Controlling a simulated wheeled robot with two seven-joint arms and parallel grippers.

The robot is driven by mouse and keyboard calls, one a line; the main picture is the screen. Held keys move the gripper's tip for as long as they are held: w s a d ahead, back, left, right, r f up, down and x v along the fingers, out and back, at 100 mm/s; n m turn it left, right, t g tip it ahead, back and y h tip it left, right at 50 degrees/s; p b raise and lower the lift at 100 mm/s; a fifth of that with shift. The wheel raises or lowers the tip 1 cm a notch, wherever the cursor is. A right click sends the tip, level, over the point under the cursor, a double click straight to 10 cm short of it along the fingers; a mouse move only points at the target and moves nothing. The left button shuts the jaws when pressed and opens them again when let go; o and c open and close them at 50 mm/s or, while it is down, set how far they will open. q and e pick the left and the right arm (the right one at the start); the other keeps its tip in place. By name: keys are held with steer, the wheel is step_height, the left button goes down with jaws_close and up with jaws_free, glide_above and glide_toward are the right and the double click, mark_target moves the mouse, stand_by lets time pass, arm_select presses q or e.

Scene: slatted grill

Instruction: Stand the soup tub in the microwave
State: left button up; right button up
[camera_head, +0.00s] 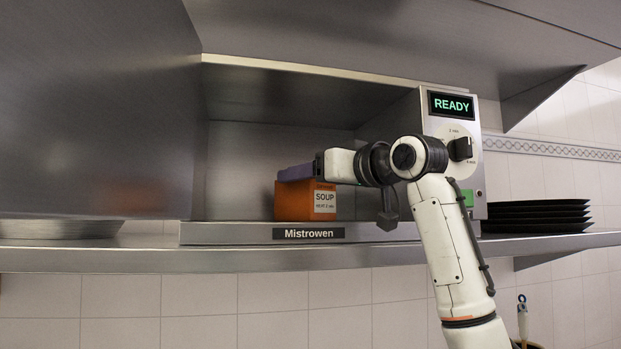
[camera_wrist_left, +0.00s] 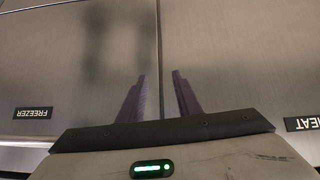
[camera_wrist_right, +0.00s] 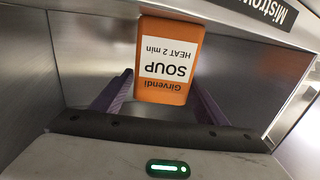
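My right gripper (camera_head: 297,173) reaches in from the right, one purple finger across the tub's upper part. In the right wrist view the tub (camera_wrist_right: 168,62) shows upside down between the fingers, close on both sides.
The microwave's knob (camera_head: 460,149) and READY display (camera_head: 451,105) are on its right panel. A large metal panel (camera_head: 95,110) stands left of the opening.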

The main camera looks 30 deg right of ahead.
steer(key=shift+r, duration=0.15)
steer(key=s+d+b, duration=0.1)
steer(key=s+b, duration=0.2)
steer(key=s, duration=0.9)
steer(key=shift+d+b, duration=0.35)
